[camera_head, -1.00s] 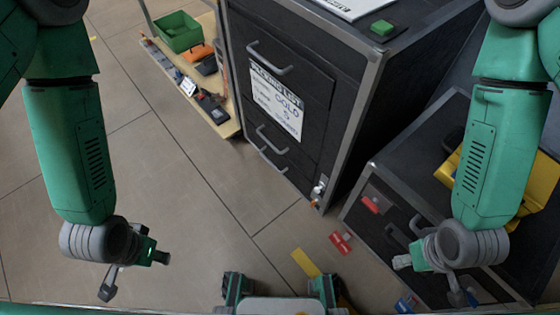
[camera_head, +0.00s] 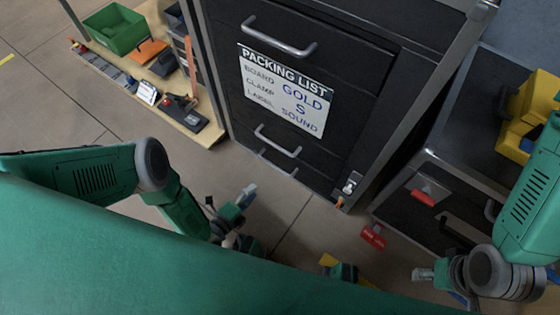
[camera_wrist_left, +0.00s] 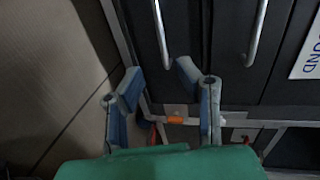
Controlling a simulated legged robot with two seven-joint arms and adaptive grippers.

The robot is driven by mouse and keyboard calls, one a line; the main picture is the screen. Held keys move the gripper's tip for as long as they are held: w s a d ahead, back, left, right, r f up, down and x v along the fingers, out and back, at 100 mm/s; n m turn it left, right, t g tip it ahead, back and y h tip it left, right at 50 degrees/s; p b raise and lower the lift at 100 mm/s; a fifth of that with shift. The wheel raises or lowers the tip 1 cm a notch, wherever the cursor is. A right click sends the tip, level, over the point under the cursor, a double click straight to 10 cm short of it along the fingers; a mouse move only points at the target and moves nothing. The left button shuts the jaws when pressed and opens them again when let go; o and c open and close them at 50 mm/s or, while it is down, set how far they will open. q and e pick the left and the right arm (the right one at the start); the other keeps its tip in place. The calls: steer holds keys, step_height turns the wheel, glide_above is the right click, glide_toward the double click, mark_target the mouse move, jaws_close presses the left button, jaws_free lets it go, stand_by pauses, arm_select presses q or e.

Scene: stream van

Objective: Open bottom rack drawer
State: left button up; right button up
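The black rack (camera_head: 225,75) stands ahead with its drawers shut. The bottom drawer's bar handle (camera_head: 278,166) is low on its front, just below another bar handle (camera_head: 277,141). In the left wrist view, the bottom handle (camera_wrist_left: 161,35) lies ahead of the gap between my fingers, and the handle above it (camera_wrist_left: 257,35) is to the right. My left gripper (camera_head: 236,202) is open and empty, short of the bottom handle and not visibly touching it; its blue-grey fingers are spread in the wrist view (camera_wrist_left: 160,82). My right gripper (camera_head: 424,274) is at lower right; its far finger is hidden.
A packing list (camera_head: 288,88) is on the rack front. A low shelf (camera_head: 140,82) with a green bin (camera_head: 116,30) stands at left. A dark case (camera_head: 465,120) with a yellow bin (camera_head: 530,110) is at right. A red object (camera_head: 373,236) lies on the floor.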

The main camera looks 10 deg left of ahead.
mark_target(274, 166)
arm_select(q)
steer(key=shift+b+x, duration=2.95)
steer(key=shift+x, duration=3.9)
steer(key=shift+w+a+r, duration=0.1)
steer(key=shift+r, duration=0.1)
steer(key=shift+c, duration=0.5)
jaws_close()
steer(key=shift+a, duration=0.1)
